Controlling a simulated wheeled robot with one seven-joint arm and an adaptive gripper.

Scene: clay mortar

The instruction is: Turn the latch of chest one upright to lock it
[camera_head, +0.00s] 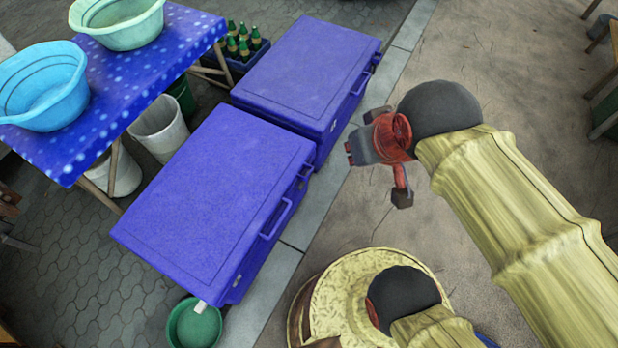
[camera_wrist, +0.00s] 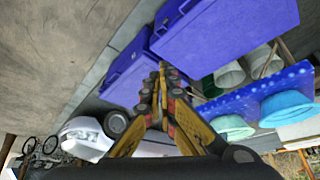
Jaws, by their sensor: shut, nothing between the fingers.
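Two closed blue chests stand end to end, a near chest (camera_head: 215,190) and a far chest (camera_head: 310,75). I cannot tell which is chest one. Their right-hand sides carry a handle and small latch-like fittings, such as the fitting (camera_head: 305,172) on the near chest; how the latches are turned is too small to tell. My gripper (camera_head: 364,146) is to the right of the chests, apart from them. In the wrist view, my gripper (camera_wrist: 163,72) is shut and empty, its fingertips overlapping a blue chest (camera_wrist: 225,38) in the picture, with the other chest (camera_wrist: 125,82) to the left.
A blue spotted table (camera_head: 120,95) with a cyan basin (camera_head: 42,85) and a pale green basin (camera_head: 118,22) stands left. A bottle crate (camera_head: 240,52) is behind the chests. A green bucket (camera_head: 193,328) sits at the near chest's front.

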